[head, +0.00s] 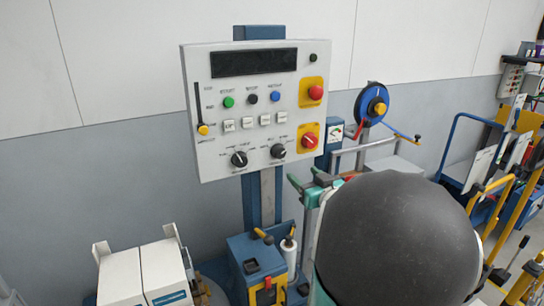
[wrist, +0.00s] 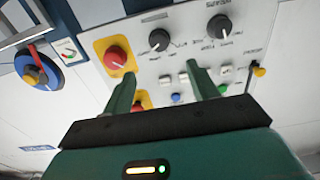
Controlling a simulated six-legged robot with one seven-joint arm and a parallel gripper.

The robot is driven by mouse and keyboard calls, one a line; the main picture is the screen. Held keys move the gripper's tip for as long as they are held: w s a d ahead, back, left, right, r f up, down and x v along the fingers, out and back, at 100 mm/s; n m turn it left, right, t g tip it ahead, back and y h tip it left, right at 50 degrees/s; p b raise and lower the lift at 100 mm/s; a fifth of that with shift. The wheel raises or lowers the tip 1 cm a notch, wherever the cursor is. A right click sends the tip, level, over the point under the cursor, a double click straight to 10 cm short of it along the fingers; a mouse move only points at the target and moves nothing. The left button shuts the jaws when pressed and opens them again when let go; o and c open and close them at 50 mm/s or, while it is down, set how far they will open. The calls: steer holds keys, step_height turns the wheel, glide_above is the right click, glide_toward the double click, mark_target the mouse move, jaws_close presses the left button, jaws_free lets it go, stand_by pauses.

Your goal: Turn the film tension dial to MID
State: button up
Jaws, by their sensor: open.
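The grey control panel (head: 215,140) stands upright on a blue post. Two black dials sit low on it: a left dial (head: 239,159) and a right dial (head: 278,151). Their labels are too small to read, so I cannot tell which is film tension or what setting either points to. The wrist view is upside down and shows the right dial (wrist: 159,40) and left dial (wrist: 219,27) beyond my fingertips. My gripper (wrist: 160,75) is open and empty, apart from both dials. In the head view my gripper (head: 308,183) is below and right of the panel, partly hidden by my dark arm link.
A red rotary knob (head: 308,139) on a yellow plate is right of the dials, with a red button (head: 315,93) above it. Coloured and white buttons and a yellow-tipped slider (head: 203,129) share the panel. A blue reel (head: 371,104) stands to the right.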

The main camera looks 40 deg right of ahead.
mark_target(281, 154)
steer(key=x, duration=1.3)
steer(key=shift+w+d+f, duration=0.1)
steer(key=shift+w+d, duration=0.05)
steer(key=shift+w, duration=0.05)
steer(key=c, duration=1)
